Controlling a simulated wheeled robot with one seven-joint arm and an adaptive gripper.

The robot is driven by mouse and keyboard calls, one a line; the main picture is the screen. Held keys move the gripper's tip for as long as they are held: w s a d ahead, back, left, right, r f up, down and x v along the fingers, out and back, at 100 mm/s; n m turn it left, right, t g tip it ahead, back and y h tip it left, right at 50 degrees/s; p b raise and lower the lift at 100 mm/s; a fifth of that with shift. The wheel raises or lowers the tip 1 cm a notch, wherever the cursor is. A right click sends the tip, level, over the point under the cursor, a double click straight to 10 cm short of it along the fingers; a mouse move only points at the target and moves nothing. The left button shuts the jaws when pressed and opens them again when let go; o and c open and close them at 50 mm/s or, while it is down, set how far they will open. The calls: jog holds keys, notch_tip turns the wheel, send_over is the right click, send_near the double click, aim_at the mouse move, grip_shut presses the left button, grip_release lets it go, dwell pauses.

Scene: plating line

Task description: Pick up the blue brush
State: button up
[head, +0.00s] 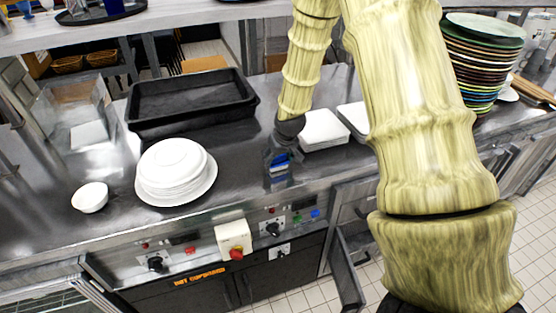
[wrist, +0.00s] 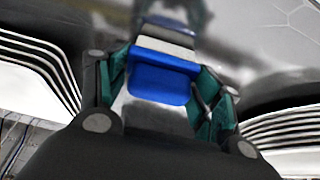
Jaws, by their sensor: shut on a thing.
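The blue brush (wrist: 160,82) is between the teal-padded fingers of my gripper (wrist: 165,92) in the wrist view. The fingers press on it from both sides. A grey, pale-edged part shows above the blue part. In the head view the blue brush (head: 279,160) shows as a small blue patch at the end of my arm, over the steel counter near its front edge. My gripper (head: 281,168) is small and dark there and shut on the brush. I cannot tell whether the brush touches the counter.
Stacked white square dishes (head: 323,130) stand close to the right of my gripper. A stack of white round plates (head: 176,172) and a white bowl (head: 90,197) are to the left. A black tray (head: 190,103) lies behind. Tall coloured plates (head: 481,60) stand at right.

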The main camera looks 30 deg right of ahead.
jog(key=shift+r+b, duration=0.85)
jog(key=shift+r, duration=0.8)
jog(key=s+a+b, duration=0.2)
jog(key=s+a, duration=0.1)
jog(key=s, duration=0.4)
jog(key=s+a+r+b, duration=0.1)
jog(key=s+a+b, duration=0.1)
jog(key=s, duration=0.6)
jog(key=shift+a+r, duration=0.3)
jog(key=shift+a, duration=0.2)
